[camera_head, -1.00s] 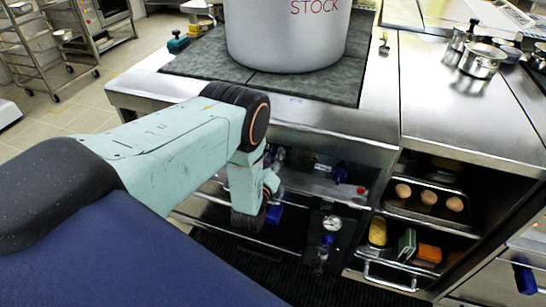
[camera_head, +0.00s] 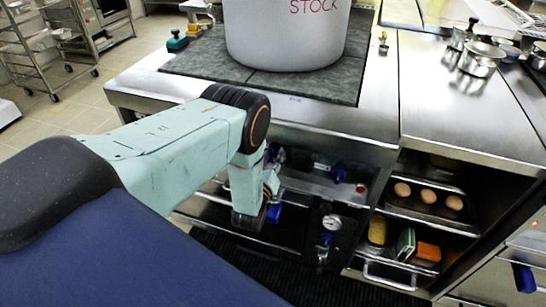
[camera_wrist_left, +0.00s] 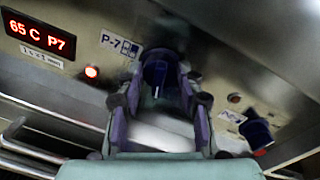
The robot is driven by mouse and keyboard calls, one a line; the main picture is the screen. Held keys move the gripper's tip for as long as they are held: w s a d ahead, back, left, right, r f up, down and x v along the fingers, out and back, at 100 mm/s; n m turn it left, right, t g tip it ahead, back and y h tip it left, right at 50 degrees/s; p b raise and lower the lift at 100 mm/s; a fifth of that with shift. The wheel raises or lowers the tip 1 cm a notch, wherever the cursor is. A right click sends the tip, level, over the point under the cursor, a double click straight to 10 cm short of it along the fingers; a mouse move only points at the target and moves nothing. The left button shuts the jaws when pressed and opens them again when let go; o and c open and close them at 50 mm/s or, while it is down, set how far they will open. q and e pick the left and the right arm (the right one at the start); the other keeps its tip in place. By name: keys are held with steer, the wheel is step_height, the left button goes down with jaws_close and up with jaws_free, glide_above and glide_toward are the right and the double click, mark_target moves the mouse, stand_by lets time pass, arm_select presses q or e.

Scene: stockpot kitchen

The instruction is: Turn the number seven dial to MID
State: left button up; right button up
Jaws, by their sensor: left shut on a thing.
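The number seven dial (camera_wrist_left: 155,73) is a blue knob on the steel front panel beside the P-7 label (camera_wrist_left: 119,44). In the left wrist view, my left gripper (camera_wrist_left: 158,82) is shut on it, one finger on each side. A pale mark shows on the knob, but I cannot read its setting. In the head view my left gripper (camera_head: 271,182) is at the stove front, below the worktop edge, and my arm largely hides the dial. My right gripper is not in view.
A red display (camera_wrist_left: 40,34) reads 65 C P7, with a lit red lamp (camera_wrist_left: 92,72) nearby. Another blue knob (camera_wrist_left: 257,132) is to the right. A large stockpot (camera_head: 288,40) stands on the stove above. Shelves with eggs (camera_head: 428,196) are at right.

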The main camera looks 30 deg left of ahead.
arm_select(q)
steer(key=o, duration=1.2)
steer(key=v, duration=1.2)
